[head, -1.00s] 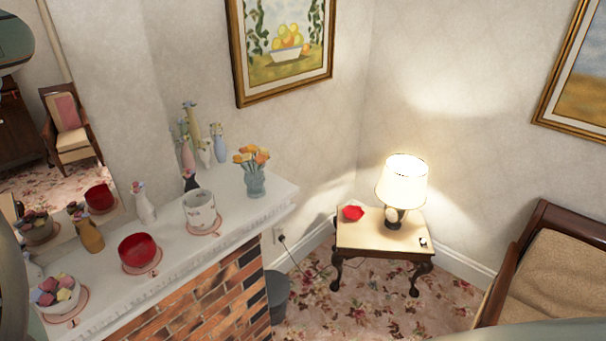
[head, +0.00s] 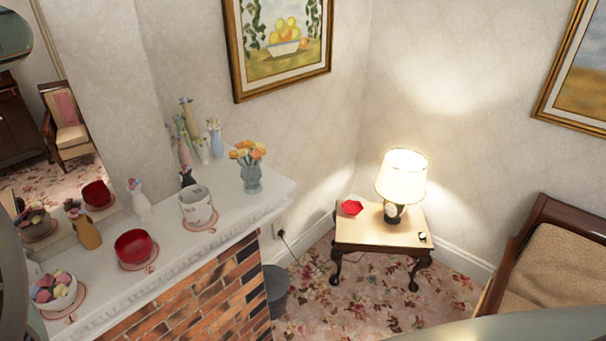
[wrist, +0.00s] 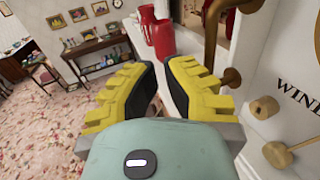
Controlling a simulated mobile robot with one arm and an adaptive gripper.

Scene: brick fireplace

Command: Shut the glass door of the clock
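In the wrist view, a white panel (wrist: 275,95) with dark lettering starting "WIN" and brass-coloured round knobs fills the right side, close to my gripper. It looks like the clock's face. A brass-coloured curved bar (wrist: 211,35) stands at its left edge; I cannot tell whether it belongs to the glass door. The glass itself cannot be made out. My gripper (wrist: 161,68) has yellow ridged fingers with dark pads. It is open and empty, left of the panel, with a gap between the fingers. The clock is not recognisable in the head view.
A white mantel (head: 235,205) over brick holds a red bowl (head: 133,246), a white pot (head: 196,207), figurines and a flower vase (head: 250,168). A lamp (head: 402,178) stands on a small table (head: 350,232). A red vase (wrist: 160,37) stands beyond my fingers.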

